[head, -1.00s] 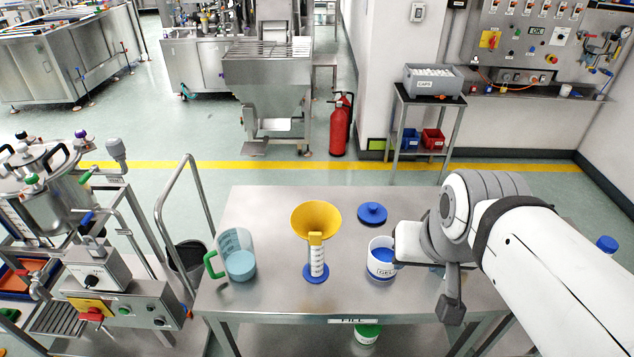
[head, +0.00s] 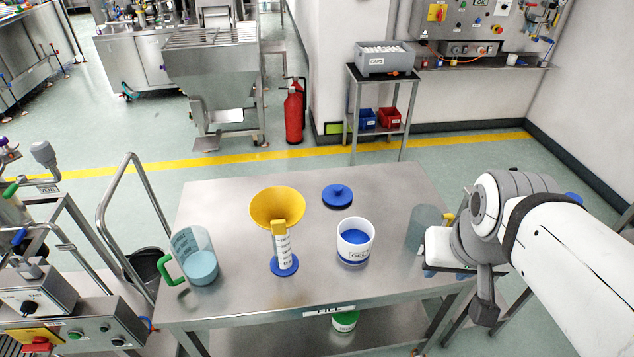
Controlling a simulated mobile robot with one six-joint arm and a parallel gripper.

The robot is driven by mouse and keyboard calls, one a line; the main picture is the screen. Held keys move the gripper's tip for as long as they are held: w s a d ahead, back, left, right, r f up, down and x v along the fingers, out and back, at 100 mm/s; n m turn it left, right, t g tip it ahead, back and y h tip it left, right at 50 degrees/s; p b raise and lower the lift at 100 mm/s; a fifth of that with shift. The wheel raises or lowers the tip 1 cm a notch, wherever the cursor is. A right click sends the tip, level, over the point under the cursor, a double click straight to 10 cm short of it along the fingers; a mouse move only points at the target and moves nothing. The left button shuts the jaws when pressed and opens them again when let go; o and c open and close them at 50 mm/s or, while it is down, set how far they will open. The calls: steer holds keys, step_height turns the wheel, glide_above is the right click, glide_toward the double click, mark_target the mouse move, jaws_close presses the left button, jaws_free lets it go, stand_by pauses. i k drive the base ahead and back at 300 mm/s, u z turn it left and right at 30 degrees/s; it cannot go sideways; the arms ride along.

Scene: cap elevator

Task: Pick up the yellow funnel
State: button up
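The yellow funnel (head: 277,206) sits upright in the top of a white graduated cylinder (head: 283,250) with a blue base, on the steel table (head: 225,309). My gripper (head: 430,262) is at the right side of the table, well to the right of the funnel and apart from it. Its fingers are mostly hidden by the wrist and their opening does not show clearly.
A beaker with a green handle (head: 198,262) stands left of the funnel. A white GEL tub (head: 355,240) and a blue lid (head: 337,195) are to its right. A grey translucent container (head: 427,228) stands near my gripper. The table's front middle is clear.

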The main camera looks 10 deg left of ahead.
mark_target(276, 209)
steer(key=z, duration=2)
steer(key=k, duration=2.4)
steer(key=u, duration=1.35)
steer(key=i, duration=1)
